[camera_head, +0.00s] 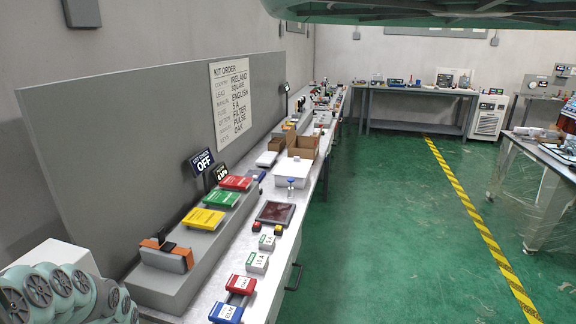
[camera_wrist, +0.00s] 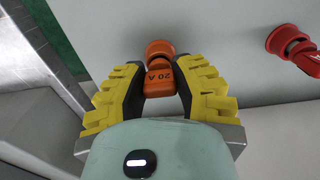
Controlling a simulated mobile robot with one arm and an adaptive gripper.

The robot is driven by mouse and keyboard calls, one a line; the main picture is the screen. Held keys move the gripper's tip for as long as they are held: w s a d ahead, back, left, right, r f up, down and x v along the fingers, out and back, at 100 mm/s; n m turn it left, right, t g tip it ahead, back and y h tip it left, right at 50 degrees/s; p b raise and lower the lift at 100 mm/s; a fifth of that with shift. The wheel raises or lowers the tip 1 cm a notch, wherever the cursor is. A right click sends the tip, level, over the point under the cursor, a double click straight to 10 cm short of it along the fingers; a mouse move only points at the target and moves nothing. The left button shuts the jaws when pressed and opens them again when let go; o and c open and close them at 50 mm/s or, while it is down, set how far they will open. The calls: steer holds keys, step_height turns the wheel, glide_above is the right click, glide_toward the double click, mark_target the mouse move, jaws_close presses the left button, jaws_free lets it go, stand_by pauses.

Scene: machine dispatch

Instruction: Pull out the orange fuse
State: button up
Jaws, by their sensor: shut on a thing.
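In the head view my gripper and this fuse cannot be made out.
A red fuse-like part (camera_wrist: 291,45) sits on the same pale surface to the right. In the head view, a long bench holds a grey ledge with yellow (camera_head: 202,220), green (camera_head: 221,198) and red (camera_head: 236,183) pieces. The green floor is open.

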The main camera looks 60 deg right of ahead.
steer(key=shift+r, duration=0.1)
jaws_close()
steer(key=shift+r+p, duration=2.95)
steer(key=shift+p, duration=0.4)
step_height(320, 180, up, 3)
steer(key=p, duration=0.3)
steer(key=shift+f, duration=0.15)
